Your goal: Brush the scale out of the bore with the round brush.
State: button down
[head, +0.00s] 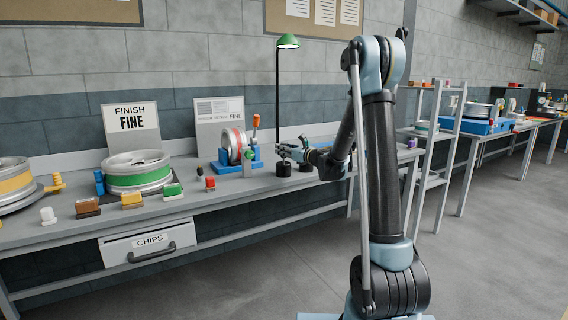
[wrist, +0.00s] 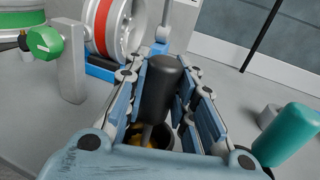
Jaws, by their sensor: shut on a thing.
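My gripper (head: 292,152) is at the back of the bench. In the wrist view my gripper (wrist: 170,92) is shut on the black handle (wrist: 163,85) of an upright tool. A thin metal shaft runs down from the handle into a dark cup (wrist: 150,136) with something yellow-brown in it. The brush head is hidden, so I cannot tell its shape. A wheel with a red band (head: 233,146) stands upright in a blue stand (head: 222,166), left of my gripper. It also shows in the wrist view (wrist: 108,30). Its bore is not clearly visible.
A teal handle (wrist: 287,135) stands close to the right of my gripper. A grey post with a green knob (wrist: 45,43) is at left. A green lamp (head: 288,41) rises behind. A green-banded wheel (head: 137,178) and several small blocks lie further left along the bench.

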jog(key=shift+r, duration=2.4)
jog(key=shift+s+r, duration=0.1)
jog(key=shift+r, duration=0.05)
